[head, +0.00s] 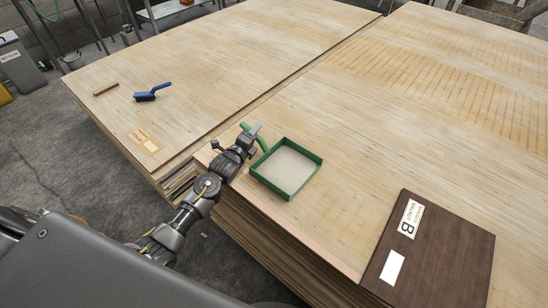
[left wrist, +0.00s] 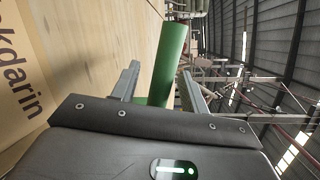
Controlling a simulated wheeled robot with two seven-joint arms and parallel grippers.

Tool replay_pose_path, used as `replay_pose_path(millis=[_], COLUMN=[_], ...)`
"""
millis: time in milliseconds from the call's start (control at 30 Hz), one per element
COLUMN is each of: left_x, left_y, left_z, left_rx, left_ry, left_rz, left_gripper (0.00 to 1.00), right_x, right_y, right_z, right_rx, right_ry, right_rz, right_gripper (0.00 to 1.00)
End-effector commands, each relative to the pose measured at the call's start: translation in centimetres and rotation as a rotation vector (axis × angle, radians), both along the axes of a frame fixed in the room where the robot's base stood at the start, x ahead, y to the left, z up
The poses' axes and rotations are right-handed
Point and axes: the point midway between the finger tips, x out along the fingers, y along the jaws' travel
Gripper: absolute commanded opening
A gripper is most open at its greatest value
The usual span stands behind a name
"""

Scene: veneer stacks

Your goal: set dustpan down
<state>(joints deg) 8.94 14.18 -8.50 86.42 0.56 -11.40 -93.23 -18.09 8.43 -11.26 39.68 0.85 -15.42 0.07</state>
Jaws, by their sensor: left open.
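The green dustpan (head: 311,184) lies flat on the right-hand veneer stack (head: 338,222), near that stack's left front corner. Its tray has a pale inside. Its green handle (head: 262,144) points up and left toward my left gripper (head: 250,136). In the left wrist view the green handle (left wrist: 172,50) runs between the two open fingers (left wrist: 160,80), with a visible gap on the right side. Whether the left finger touches the handle I cannot tell. My right gripper does not show.
A dark brown panel marked B (head: 450,250) lies at the right front. A blue brush (head: 150,94) and a small wooden strip (head: 105,89) lie on the left stack, by a printed label (head: 146,142). A narrow gap separates the stacks. The stack top beyond the dustpan is clear.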

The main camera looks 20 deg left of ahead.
Motion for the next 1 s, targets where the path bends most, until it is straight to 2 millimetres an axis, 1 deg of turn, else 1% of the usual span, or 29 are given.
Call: replay_pose_path(millis=[200,233,567,867,1000], left_x=[0.15,0.14,0.09,0.1,0.13], left_y=[-0.05,-0.05,0.04,0.05,0.05], left_z=[0.02,0.02,0.01,0.08,0.5], left_rx=[0.0,0.0,0.0,0.0,0.0], left_ry=[-0.001,-0.001,0.0,-0.001,-0.002], left_rz=[0.0,0.0,0.001,0.001,0.0], left_gripper=[0.45,0.43,0.0,0.0,0.0], right_x=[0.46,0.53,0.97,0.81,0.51], right_y=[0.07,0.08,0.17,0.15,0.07], right_z=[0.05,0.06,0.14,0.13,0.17], right_rx=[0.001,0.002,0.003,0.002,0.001], right_ry=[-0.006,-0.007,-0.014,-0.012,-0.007], right_rz=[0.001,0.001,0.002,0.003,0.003], right_gripper=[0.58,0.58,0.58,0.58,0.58])
